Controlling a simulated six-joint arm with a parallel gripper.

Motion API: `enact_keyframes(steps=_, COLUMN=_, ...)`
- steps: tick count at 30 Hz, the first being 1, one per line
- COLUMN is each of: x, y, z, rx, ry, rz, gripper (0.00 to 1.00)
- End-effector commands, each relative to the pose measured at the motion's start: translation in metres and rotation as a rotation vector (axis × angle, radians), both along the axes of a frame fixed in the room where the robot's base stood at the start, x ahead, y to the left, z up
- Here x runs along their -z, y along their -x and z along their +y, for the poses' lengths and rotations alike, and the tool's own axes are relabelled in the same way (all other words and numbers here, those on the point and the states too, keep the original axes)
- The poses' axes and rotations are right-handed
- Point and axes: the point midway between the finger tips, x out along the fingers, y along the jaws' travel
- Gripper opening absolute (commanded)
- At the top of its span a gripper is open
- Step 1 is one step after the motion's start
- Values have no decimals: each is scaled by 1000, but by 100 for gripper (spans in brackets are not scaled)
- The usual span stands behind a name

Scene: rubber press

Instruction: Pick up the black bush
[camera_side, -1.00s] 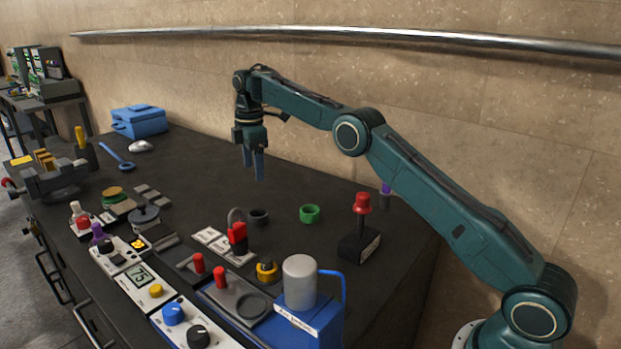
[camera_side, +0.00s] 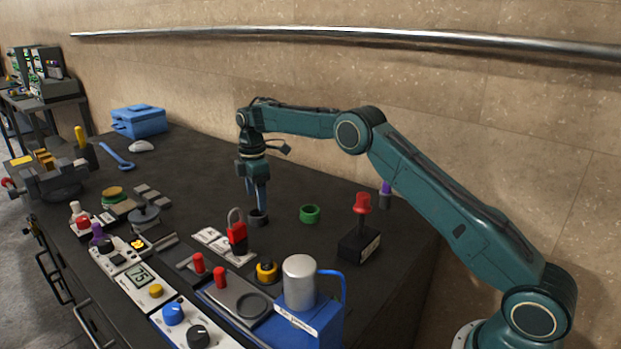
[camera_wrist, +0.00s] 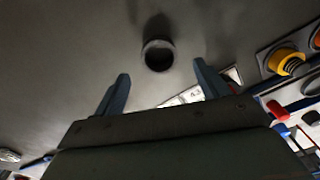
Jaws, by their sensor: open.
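The black bush (camera_side: 259,218) is a short dark ring standing on the dark bench top, left of a green ring. My gripper (camera_side: 258,203) is pointed down just above it in the side view, and its fingers overlap the bush's upper part there. In the wrist view the bush (camera_wrist: 158,56) lies beyond the tips of my open gripper (camera_wrist: 160,72), roughly centred between the two blue fingers. Nothing is between the fingers. I cannot tell the exact height gap between fingertips and bush.
A green ring (camera_side: 310,214) stands to the right of the bush. A red padlock (camera_side: 237,234) stands close in front. A black box with a red knob (camera_side: 361,203) is further right. The press with a grey cylinder (camera_side: 299,282) is nearer the front. Bench behind the bush is clear.

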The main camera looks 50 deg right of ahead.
Motion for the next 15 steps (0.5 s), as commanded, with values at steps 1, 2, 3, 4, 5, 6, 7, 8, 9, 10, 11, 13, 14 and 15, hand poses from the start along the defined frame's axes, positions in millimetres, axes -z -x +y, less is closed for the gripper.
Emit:
enact_keyframes(steps=1, x=1, y=0, z=0, rx=0, ry=0, rz=0, gripper=74)
enact_keyframes(steps=2, x=1, y=0, z=0, rx=0, ry=0, rz=-1, gripper=74)
enact_keyframes(steps=3, x=1, y=0, z=0, rx=0, ry=0, rz=-1, gripper=74)
enact_keyframes(steps=4, x=1, y=0, z=0, rx=0, ry=0, rz=0, gripper=74)
enact_keyframes(steps=5, x=1, y=0, z=0, rx=0, ry=0, rz=0, gripper=74)
enact_keyframes(steps=6, x=2, y=0, z=0, rx=0, ry=0, rz=0, gripper=74)
enact_keyframes(steps=7, x=4, y=0, z=0, rx=0, ry=0, rz=0, gripper=74)
enact_keyframes(steps=8, x=5, y=0, z=0, rx=0, ry=0, rz=0, gripper=74)
enact_keyframes(steps=9, x=8, y=0, z=-1, rx=0, ry=0, rz=1, gripper=74)
enact_keyframes(steps=10, x=11, y=0, z=-1, rx=0, ry=0, rz=2, gripper=74)
enact_keyframes(steps=11, x=14, y=0, z=-1, rx=0, ry=0, rz=2, gripper=74)
enact_keyframes(steps=13, x=21, y=0, z=-2, rx=0, ry=0, rz=2, gripper=74)
enact_keyframes(steps=14, x=25, y=0, z=-2, rx=0, ry=0, rz=2, gripper=74)
enact_keyframes(steps=15, x=30, y=0, z=-2, rx=0, ry=0, rz=2, gripper=74)
